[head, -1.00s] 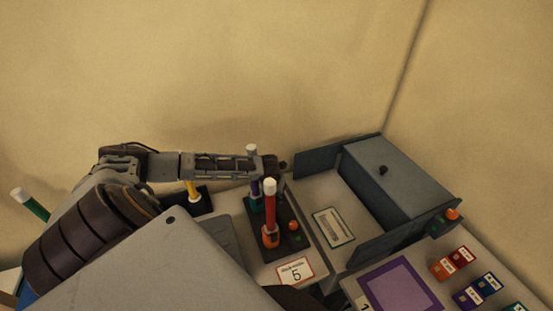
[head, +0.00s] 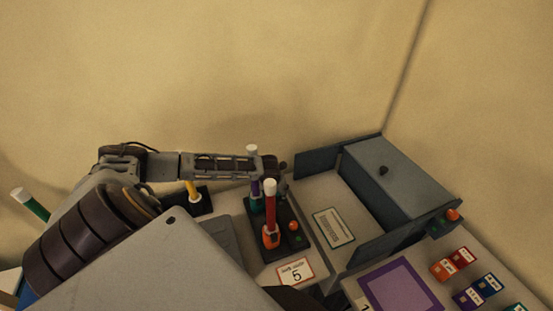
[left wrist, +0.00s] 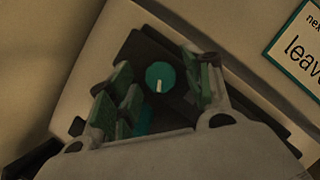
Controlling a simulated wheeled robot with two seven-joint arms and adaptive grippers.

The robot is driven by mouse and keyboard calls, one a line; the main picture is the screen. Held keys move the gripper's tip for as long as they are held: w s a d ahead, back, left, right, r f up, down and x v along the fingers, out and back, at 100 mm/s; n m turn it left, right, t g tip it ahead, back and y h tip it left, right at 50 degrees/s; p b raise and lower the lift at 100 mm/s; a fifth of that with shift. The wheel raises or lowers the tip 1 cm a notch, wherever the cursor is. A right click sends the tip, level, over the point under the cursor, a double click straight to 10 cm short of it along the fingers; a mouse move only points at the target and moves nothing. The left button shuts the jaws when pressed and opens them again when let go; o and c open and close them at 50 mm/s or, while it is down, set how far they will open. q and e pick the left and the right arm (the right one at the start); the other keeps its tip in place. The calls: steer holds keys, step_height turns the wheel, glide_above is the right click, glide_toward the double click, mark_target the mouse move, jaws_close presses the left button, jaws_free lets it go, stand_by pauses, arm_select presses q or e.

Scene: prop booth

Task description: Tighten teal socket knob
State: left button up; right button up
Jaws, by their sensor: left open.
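The teal knob (left wrist: 160,76), round with a pale pointer mark, sits on a black base (left wrist: 140,52) in the left wrist view. My left gripper (left wrist: 163,98) is open, with its green-padded fingers on either side of the knob; I cannot tell whether they touch it. In the head view my left gripper (head: 281,175) is above the far end of the black base, partly behind the tubes. The teal socket (head: 256,204) there holds an upright purple tube with a white cap (head: 254,170). The knob is hidden in the head view. My right gripper is not in view.
A red tube (head: 270,198) stands in an orange socket (head: 271,236), close in front, beside an orange knob (head: 292,225). A yellow tube (head: 191,189) is to the left. A grey box (head: 400,180) and a teal-edged card (head: 334,228) lie to the right.

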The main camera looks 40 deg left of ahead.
arm_select(q)
steer(key=shift+v, duration=1.15)
steer(key=v, duration=0.9)
steer(key=shift+r, duration=0.35)
